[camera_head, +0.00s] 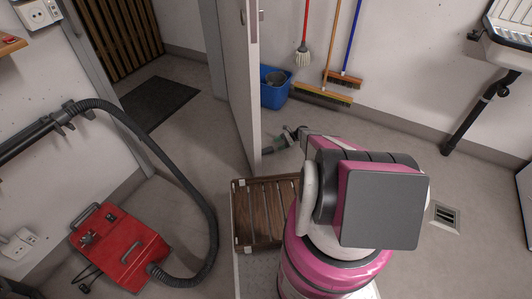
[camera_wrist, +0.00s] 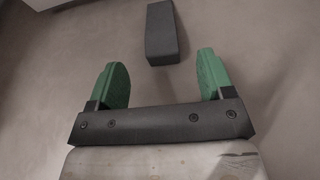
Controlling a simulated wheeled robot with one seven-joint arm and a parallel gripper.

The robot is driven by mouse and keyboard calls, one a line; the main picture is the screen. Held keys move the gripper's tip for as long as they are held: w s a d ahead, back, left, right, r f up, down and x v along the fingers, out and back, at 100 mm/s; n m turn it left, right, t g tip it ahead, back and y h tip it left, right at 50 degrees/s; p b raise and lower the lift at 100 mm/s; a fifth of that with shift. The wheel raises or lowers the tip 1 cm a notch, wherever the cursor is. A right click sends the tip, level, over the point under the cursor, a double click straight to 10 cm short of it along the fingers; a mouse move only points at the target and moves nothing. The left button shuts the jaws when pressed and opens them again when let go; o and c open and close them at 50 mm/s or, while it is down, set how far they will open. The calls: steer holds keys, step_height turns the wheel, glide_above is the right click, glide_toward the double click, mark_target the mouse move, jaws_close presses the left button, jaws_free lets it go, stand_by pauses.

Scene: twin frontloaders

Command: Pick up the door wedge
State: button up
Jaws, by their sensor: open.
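The door wedge (camera_wrist: 163,36) is a dark grey block lying on the floor, at the top middle of the wrist view. In the head view a small dark shape (camera_head: 268,150) by the foot of the open door looks like the wedge. My gripper (camera_wrist: 161,74) has its two green fingers spread apart with nothing between them. The wedge lies ahead of the fingertips, roughly in line with the gap and apart from them. In the head view my gripper (camera_head: 283,142) is small and partly hidden by my arm.
The open white door (camera_head: 238,85) stands left of my gripper. A wooden slatted crate (camera_head: 262,210) is near my base. A blue bucket (camera_head: 275,92) and brooms (camera_head: 325,95) stand at the back wall. A red vacuum (camera_head: 120,247) with a black hose lies left. Floor at right is clear around a drain (camera_head: 446,216).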

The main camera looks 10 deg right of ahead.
mark_target(270, 149)
steer(key=shift+f+x, duration=0.1)
steer(key=shift+x, duration=1.65)
steer(key=shift+f+x, duration=0.15)
steer(key=shift+x, duration=1.6)
steer(key=shift+d, duration=0.1)
steer(key=c, duration=1)
